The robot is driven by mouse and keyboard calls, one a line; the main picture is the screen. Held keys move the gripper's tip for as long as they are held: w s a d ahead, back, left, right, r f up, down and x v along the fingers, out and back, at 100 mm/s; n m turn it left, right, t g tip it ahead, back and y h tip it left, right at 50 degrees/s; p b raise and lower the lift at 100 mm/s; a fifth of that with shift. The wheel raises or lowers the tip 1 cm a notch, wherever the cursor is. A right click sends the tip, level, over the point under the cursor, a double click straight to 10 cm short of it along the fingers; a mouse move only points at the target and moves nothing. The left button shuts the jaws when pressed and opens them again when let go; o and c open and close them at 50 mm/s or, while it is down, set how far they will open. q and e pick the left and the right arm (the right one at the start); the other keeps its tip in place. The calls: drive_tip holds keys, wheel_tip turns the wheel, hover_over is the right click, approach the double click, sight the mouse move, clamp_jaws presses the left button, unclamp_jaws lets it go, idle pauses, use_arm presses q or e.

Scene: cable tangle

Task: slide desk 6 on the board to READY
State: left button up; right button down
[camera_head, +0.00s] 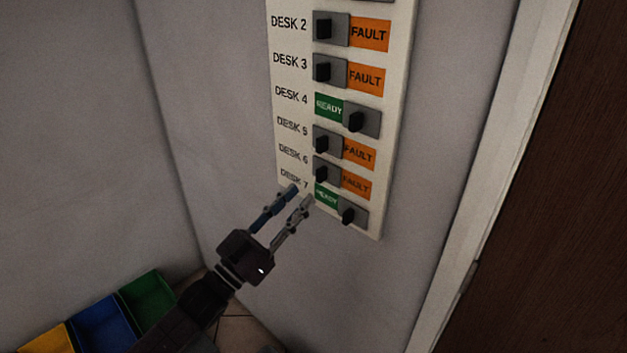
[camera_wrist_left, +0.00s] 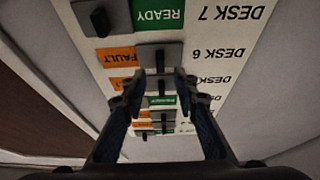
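The white board (camera_head: 395,90) hangs on the wall with a column of sliders. The desk 6 row has a dark knob (camera_head: 321,173) at the left of its grey slider, with the orange FAULT label (camera_head: 356,185) showing at right. In the left wrist view the board is upside down, and the desk 6 knob (camera_wrist_left: 159,60) lies in line with the gap between the fingertips. My left gripper (camera_head: 300,194) is open and empty, its tips just below and left of that knob. It also shows in the left wrist view (camera_wrist_left: 160,77). Contact cannot be told.
The desk 7 slider (camera_head: 349,213) just below shows green READY, its knob at right. The desk 5 slider (camera_head: 321,142) above shows FAULT. Yellow, blue and green bins (camera_head: 146,297) stand at the lower left. A dark door (camera_head: 560,200) is at right.

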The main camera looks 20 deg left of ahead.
sight(317, 178)
use_arm(q)
drive_tip(key=shift+p+x, duration=0.8)
drive_tip(key=shift+x, duration=2.2)
drive_tip(key=shift+c, duration=0.5)
clamp_jaws()
